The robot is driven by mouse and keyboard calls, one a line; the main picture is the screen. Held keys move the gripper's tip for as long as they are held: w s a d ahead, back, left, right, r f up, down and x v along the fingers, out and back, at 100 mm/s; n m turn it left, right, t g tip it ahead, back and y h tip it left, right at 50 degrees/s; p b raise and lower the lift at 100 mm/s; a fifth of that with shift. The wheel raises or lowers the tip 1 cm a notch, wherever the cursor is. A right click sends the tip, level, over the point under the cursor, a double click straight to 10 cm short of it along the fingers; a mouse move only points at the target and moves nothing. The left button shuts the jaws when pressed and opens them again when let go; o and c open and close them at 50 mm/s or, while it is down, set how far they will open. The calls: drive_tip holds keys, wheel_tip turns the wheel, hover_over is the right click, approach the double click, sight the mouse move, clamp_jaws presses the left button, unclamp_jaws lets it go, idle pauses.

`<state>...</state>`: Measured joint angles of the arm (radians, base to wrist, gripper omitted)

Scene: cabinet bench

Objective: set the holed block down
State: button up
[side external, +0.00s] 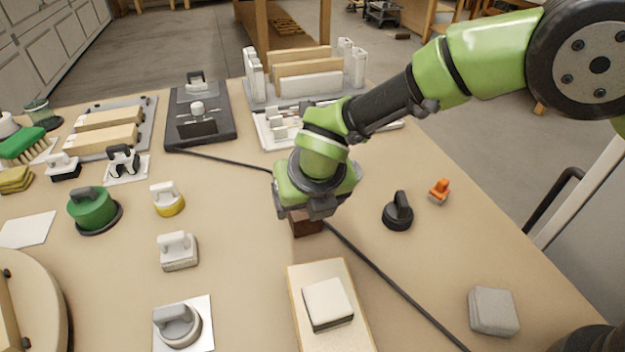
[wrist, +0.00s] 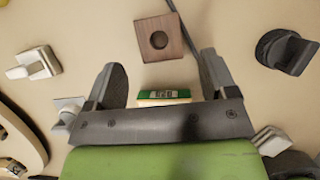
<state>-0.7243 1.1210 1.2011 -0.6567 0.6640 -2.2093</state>
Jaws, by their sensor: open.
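The holed block (wrist: 162,38) is a brown wooden block with a round dark hole in its top face. In the wrist view it lies beyond the fingertips, at the top centre. In the side view the brown block (side external: 306,224) shows right under my gripper (side external: 312,212), which hides its upper part. It appears to rest on the bench. My gripper (wrist: 162,62) is open, its two fingers wide apart, with no block held between them. In the side view the fingers are hard to make out against the block.
A black cable (side external: 390,281) runs close beside the block. A board (side external: 357,322) carrying a pale block stands in front. A black knobbed piece (side external: 398,214) and an orange piece (side external: 438,192) sit to the right. A white handled piece (side external: 178,251) is left. Bare bench lies between.

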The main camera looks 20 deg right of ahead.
drive_tip(key=v, duration=0.6)
drive_tip(key=shift+r, duration=0.3)
drive_tip(key=shift+s, duration=0.15)
drive_tip(key=s+d+r+m+y, duration=0.1)
drive_tip(key=s+d+r+m, duration=0.2)
drive_tip(key=d+r+m, duration=0.7)
drive_tip(key=s+d+r+m, duration=0.3)
drive_tip(key=d+r+m, duration=0.45)
drive_tip(key=m, duration=0.45)
drive_tip(key=s+d+m+t, duration=0.1)
drive_tip(key=s+d+m, duration=0.2)
drive_tip(key=s+m, duration=0.4)
drive_tip(key=s+d+m+t+y, duration=0.1)
drive_tip(key=s+d+m, duration=0.2)
drive_tip(key=s+m, duration=0.4)
drive_tip(key=r+m, duration=0.1)
drive_tip(key=m, duration=0.3)
drive_tip(key=shift+d+t, duration=0.3)
drive_tip(key=shift+d, duration=0.1)
